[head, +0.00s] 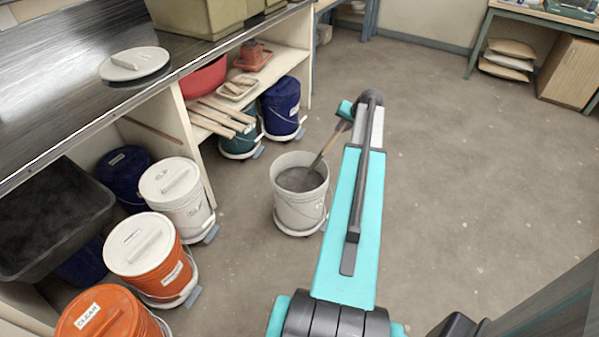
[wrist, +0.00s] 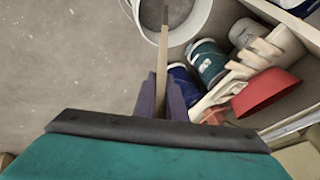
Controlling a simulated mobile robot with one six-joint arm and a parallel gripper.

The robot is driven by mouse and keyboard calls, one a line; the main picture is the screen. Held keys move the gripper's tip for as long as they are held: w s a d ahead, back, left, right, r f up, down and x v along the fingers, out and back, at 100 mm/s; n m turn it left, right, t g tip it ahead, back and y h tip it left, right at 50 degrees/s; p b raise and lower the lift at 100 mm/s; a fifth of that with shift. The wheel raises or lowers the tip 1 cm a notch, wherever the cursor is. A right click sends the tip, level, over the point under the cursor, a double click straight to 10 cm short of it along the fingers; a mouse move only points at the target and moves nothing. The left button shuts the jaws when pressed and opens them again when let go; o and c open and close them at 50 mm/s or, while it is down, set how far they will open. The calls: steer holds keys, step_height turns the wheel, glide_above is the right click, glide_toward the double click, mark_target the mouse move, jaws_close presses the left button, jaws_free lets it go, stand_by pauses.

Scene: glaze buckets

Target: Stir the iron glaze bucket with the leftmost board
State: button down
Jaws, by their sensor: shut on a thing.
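An open white bucket (head: 301,214) stands on a low wheeled base on the floor, with dark grey glaze (head: 300,179) inside. Its rim also shows at the top of the wrist view (wrist: 205,14). I cannot read a label that names it as iron. My gripper (wrist: 161,100) is shut on a wooden board (wrist: 162,62). In the head view the gripper (head: 342,122) is above and right of the bucket. The board (head: 320,157) slants down to the left, over the rim, and its lower end is in the glaze or hidden by it.
Several boards (head: 222,116) lie on the shelf beside a red basin (head: 204,78). A lid (head: 134,63) lies on the counter. Lidded white (head: 186,210) and orange buckets (head: 151,268) stand left, one orange one marked CLEAR (head: 100,318). The floor right is clear.

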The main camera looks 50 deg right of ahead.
stand_by(0.3)
steer(key=shift+r+p, duration=1.25)
steer(key=shift+r, duration=1.3)
